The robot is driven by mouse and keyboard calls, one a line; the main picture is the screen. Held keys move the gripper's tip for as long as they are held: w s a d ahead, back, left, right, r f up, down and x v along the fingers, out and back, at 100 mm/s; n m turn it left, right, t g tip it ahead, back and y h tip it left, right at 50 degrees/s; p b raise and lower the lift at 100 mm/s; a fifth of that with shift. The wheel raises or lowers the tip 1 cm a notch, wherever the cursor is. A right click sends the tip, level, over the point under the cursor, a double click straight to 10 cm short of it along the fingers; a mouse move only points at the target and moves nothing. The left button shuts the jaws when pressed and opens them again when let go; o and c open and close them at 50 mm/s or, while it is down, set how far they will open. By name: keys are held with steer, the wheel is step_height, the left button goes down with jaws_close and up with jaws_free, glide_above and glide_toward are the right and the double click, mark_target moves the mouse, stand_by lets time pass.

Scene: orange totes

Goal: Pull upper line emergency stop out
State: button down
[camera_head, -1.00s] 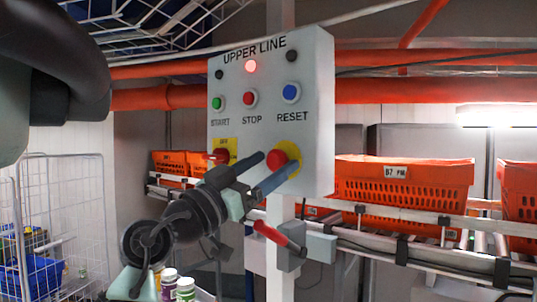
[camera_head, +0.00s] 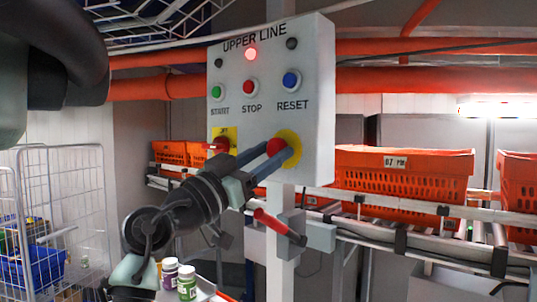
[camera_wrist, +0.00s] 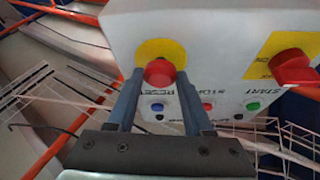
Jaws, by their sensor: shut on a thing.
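The upper line emergency stop, a red mushroom button (camera_head: 276,146) on a yellow round plate, is at the lower right of the white UPPER LINE control box (camera_head: 322,110). In the wrist view the red button (camera_wrist: 159,72) stands out from its yellow plate (camera_wrist: 152,49) between my fingertips. My gripper (camera_head: 282,153) reaches up from the lower left and is shut on the button, one blue-grey finger on each side. The fingers hide part of the button in the head view. My gripper also shows in the wrist view (camera_wrist: 158,88).
The box also bears a lit red lamp (camera_head: 251,54), green, red and blue buttons, and a red switch (camera_head: 221,145) on a yellow plate. A red-handled lever (camera_head: 278,226) is below. Orange totes (camera_head: 400,175) stand on a conveyor behind. A wire cage is at left.

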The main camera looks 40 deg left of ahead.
steer(key=shift+s+f+b, duration=0.1)
steer(key=shift+b, duration=0.2)
steer(key=shift+s+f+b, duration=0.15)
steer(key=shift+s+b, duration=0.15)
steer(key=shift+b, duration=0.5)
steer(key=shift+s, duration=0.25)
steer(key=shift+w, duration=0.1)
steer(key=c, duration=0.6)
jaws_free()
steer(key=o, duration=0.3)
steer(key=shift+s+r, duration=0.25)
